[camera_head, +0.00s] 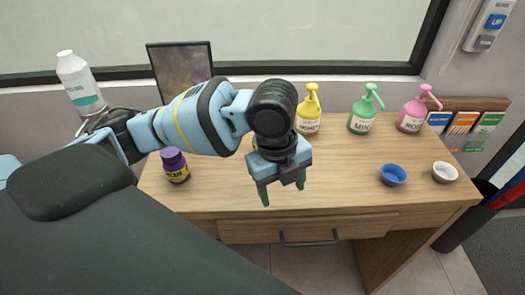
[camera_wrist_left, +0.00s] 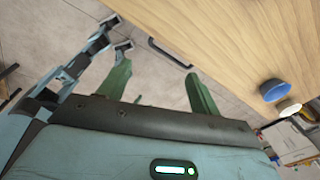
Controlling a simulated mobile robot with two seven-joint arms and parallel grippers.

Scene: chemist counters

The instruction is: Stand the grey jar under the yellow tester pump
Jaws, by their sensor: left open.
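A pale jar also shows behind the blue one in the left wrist view (camera_wrist_left: 289,109). My left gripper (camera_head: 282,195) is open and empty over the counter's front edge, in front of and left of the yellow pump, well left of the grey jar. Its green fingers show in the left wrist view (camera_wrist_left: 158,72).
A blue jar (camera_head: 393,174) stands just left of the grey one. Green (camera_head: 362,110) and pink (camera_head: 416,108) pumps stand right of the yellow one. A purple-capped jar (camera_head: 175,165) and a dark panel (camera_head: 180,72) are at left.

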